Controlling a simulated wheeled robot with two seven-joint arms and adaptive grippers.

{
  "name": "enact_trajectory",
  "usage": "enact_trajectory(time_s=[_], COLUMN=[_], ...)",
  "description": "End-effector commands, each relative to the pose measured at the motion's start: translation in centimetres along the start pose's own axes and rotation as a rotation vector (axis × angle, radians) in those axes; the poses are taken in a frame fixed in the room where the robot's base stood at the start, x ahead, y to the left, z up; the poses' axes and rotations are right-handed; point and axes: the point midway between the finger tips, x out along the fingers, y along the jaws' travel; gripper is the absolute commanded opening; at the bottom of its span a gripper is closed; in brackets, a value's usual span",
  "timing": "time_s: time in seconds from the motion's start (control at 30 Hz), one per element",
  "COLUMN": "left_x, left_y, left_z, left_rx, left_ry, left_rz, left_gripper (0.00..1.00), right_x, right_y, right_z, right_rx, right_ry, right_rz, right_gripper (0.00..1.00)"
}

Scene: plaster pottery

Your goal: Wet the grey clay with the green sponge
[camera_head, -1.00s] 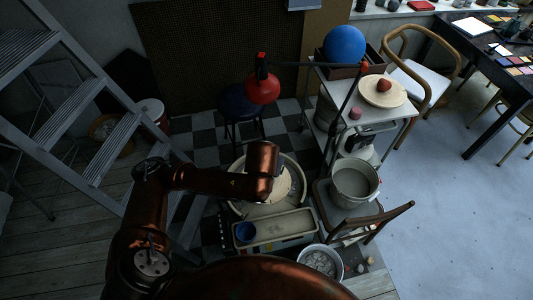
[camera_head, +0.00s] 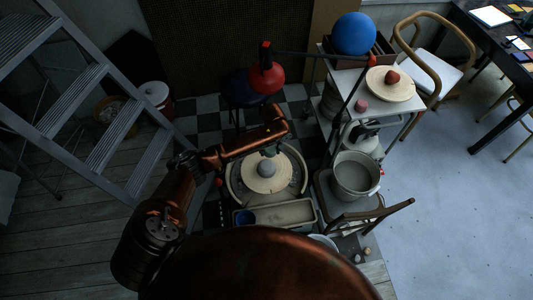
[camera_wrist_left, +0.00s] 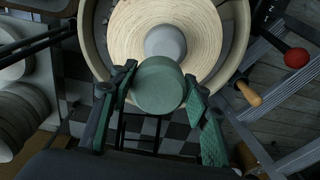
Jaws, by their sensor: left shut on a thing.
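The grey clay (camera_head: 266,168) is a small rounded lump in the middle of the pale round wheel head (camera_head: 286,180). In the left wrist view the clay (camera_wrist_left: 165,42) sits just beyond the green sponge (camera_wrist_left: 158,87), which is a thick round piece. My left gripper (camera_wrist_left: 161,74) is shut on the sponge, with one finger on each side. In the head view the left gripper (camera_head: 268,150) hangs above the far side of the wheel, close to the clay. I cannot tell whether sponge and clay touch. My right gripper is not in view.
A bucket (camera_head: 354,176) stands on a chair to the right. A grey stepladder (camera_head: 74,99) is at the left. A trolley (camera_head: 370,85) stands behind at the right.

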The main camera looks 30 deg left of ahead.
Motion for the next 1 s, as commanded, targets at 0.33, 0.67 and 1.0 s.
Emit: enact_trajectory(time_s=[0.33, 0.67, 1.0], left_x=[4.0, 6.1, 9.0], left_y=[-1.4, -1.4, -1.3], left_z=[-0.2, -0.1, -0.1], left_rx=[-0.082, -0.081, -0.081], left_ry=[-0.057, -0.056, -0.055], left_rz=[0.012, 0.011, 0.011], left_gripper=[0.24, 0.24, 0.24], right_x=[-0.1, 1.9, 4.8], right_y=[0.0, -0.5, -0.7], right_z=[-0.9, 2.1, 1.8], right_rx=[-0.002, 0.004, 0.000], right_ry=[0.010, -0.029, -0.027], right_rz=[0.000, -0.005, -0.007], right_gripper=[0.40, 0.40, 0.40])
